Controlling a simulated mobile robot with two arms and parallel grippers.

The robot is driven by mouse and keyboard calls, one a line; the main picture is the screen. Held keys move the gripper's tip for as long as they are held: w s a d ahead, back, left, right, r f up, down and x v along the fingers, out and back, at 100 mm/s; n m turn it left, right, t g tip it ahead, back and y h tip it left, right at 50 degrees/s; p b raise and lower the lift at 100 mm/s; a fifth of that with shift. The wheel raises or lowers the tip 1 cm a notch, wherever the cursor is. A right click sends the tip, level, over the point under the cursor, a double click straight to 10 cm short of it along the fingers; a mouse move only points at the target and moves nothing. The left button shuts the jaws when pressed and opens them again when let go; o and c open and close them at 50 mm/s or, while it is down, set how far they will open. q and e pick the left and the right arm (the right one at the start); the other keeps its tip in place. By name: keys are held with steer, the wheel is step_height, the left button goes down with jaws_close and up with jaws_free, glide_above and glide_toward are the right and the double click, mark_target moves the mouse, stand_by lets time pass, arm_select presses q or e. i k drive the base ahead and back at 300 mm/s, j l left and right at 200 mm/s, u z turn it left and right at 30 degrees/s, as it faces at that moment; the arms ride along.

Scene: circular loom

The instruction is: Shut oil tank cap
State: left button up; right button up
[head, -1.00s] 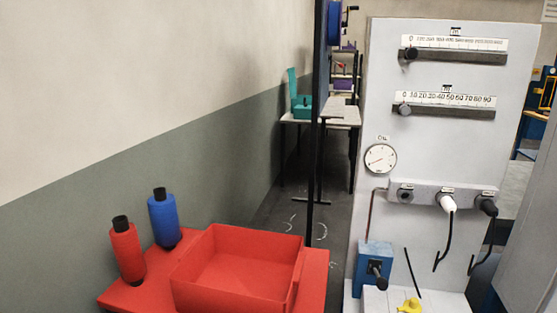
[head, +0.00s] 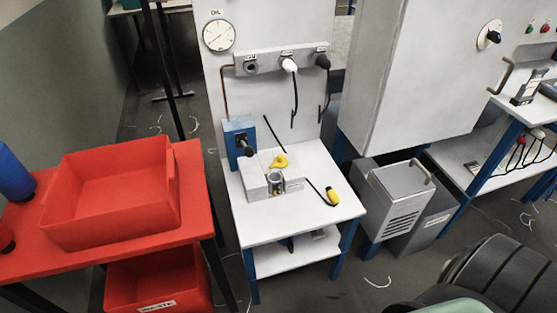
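In the head view, a small white table (head: 260,229) stands in the middle. On it is a pale block (head: 254,180) with a short grey metal cylinder (head: 275,183) at its front that looks like a filler neck. A yellow piece (head: 279,161), which may be the oil tank cap, sits just behind the cylinder, apart from its top. The cylinder's top looks open. A blue box (head: 239,135) with a black handle is behind the block. A round gauge marked OIL (head: 218,36) is on the panel above.
A yellow-ended cable (head: 332,196) lies at the table's right edge. A red table with a red bin (head: 110,195) stands left. A tall grey cabinet (head: 415,80) and a louvred grey box (head: 400,205) are to the right. Floor (head: 330,285) shows in front.

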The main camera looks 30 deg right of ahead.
mark_target(281, 161)
steer(key=k+l, duration=0.1)
steer(key=l, duration=0.2)
steer(key=k+l, duration=0.1)
steer(key=l, duration=0.25)
steer(key=k+l, duration=0.1)
steer(key=l, duration=0.2)
steer(key=k+l+u, duration=0.1)
steer(key=l, duration=0.25)
